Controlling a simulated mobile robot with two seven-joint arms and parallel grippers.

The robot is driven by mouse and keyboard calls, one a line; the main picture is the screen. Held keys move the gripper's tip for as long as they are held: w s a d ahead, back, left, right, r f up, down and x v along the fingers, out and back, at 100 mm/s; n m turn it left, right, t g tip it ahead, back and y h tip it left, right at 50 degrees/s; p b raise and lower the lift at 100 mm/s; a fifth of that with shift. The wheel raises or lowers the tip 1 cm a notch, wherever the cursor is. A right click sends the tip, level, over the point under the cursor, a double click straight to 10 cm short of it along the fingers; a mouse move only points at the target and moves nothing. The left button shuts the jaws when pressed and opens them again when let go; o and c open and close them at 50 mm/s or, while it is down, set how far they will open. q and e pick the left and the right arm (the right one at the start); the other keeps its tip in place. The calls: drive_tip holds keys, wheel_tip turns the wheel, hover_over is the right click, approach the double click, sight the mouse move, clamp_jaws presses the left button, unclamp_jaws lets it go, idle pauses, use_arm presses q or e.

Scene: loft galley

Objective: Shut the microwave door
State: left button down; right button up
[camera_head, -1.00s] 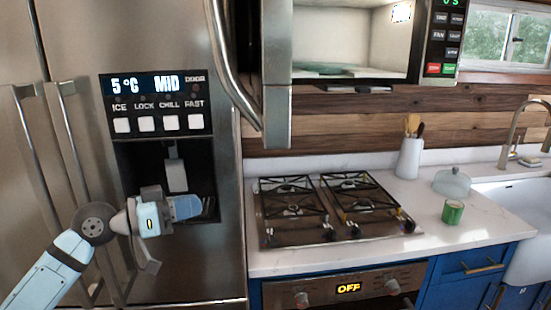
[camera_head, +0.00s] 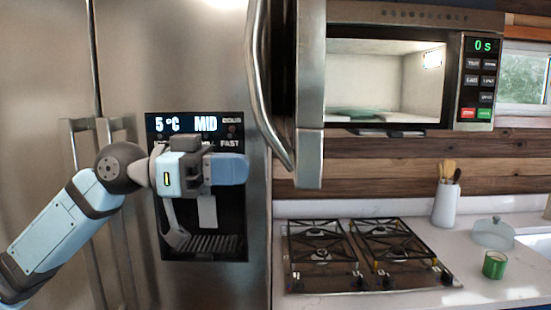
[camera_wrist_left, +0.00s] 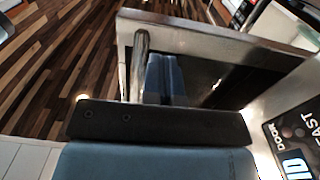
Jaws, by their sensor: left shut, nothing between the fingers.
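The microwave (camera_head: 385,80) hangs above the stove with its lit inside showing. Its door (camera_head: 311,100) stands wide open, swung out toward me and seen nearly edge-on. The curved metal handle (camera_head: 262,95) is on the door's left side in the head view. My left gripper (camera_head: 232,168) is shut and empty, left of the door and pointing right, below much of the handle. In the left wrist view the blue fingers (camera_wrist_left: 163,80) show close together in front of the door's dark face (camera_wrist_left: 215,75), near the handle (camera_wrist_left: 138,62). Contact cannot be told. My right gripper is out of view.
The steel fridge (camera_head: 205,50) with its dispenser panel (camera_head: 190,124) stands behind my left arm. Below the microwave are a gas stove (camera_head: 365,256), a utensil crock (camera_head: 446,204), a glass dome (camera_head: 493,234) and a green cup (camera_head: 494,265) on the white counter.

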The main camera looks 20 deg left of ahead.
use_arm(q)
drive_tip(key=p+x, duration=0.1)
drive_tip(key=x, duration=0.4)
drive_tip(key=shift+w+d, duration=0.15)
drive_tip(key=shift+d, duration=0.25)
